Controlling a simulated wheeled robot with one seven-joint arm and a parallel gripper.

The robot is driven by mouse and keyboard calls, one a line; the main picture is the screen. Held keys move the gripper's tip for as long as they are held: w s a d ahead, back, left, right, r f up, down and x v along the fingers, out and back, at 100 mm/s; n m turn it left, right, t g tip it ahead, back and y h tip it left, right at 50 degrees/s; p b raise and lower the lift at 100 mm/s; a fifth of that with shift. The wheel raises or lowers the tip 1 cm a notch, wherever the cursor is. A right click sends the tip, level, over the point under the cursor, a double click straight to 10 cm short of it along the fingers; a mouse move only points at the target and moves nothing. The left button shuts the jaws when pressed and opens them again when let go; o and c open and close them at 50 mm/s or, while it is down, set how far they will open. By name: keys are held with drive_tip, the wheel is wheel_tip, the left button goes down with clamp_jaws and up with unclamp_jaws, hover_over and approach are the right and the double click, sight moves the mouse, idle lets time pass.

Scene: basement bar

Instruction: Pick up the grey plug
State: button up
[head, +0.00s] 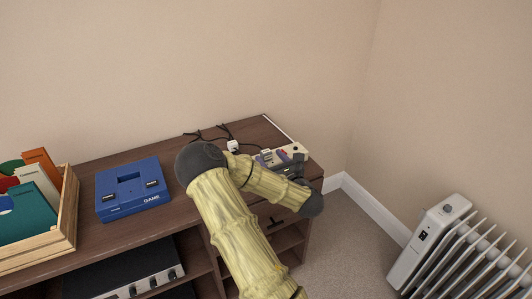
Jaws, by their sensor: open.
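A small pale grey-white block (233,146) with dark cords near it lies on the brown cabinet top (262,128), just past my arm's elbow. It looks like the grey plug, but it is too small to be sure. My gripper (291,171) is at the cabinet's right end, to the right of this block and apart from it. It is open, small and dark, and partly hidden by my arm and wrist; I see nothing held in it. Its fingertips are hard to make out against the grey console behind.
A grey game console (287,153) with purple parts lies at the right end. A blue game console (133,188) and a wooden crate (66,222) of sleeves stand left. A black device (127,272) sits on the shelf below. A white radiator (440,240) stands right.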

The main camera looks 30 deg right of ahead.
sight(264, 150)
drive_tip(key=shift+w, duration=0.4)
drive_tip(key=shift+w+f+p, duration=0.15)
drive_tip(key=shift+w+p, duration=0.25)
drive_tip(key=shift+w, duration=2.2)
drive_tip(key=c, duration=1.1)
